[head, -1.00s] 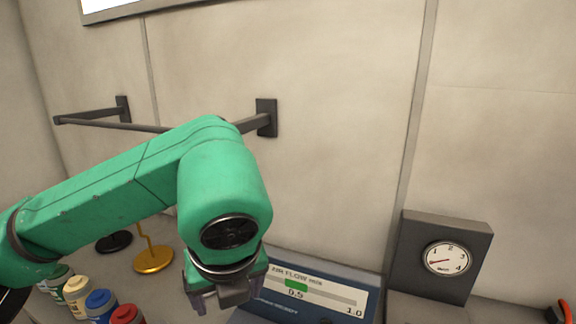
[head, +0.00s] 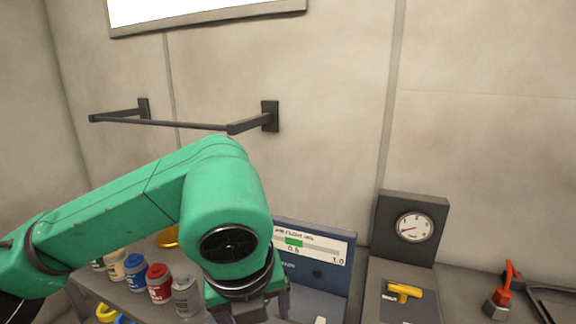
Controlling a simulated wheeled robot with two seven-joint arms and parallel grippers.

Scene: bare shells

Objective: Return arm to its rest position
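My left arm, green, reaches in from the left across the lower half of the head view. Its gripper (head: 252,308) hangs at the bottom edge, in front of the blue air-flow panel (head: 312,245). The fingers are dark, partly cut off by the frame edge, and whether they are open or shut does not show. Nothing can be seen held in them. My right arm and its gripper are not in view.
Several capped bottles (head: 158,284) stand on the bench left of the gripper. To the right are a gauge box (head: 408,200), a yellow T-handle (head: 403,291) and a red-handled tool (head: 505,286). A dark wall rail (head: 180,124) sticks out behind the arm.

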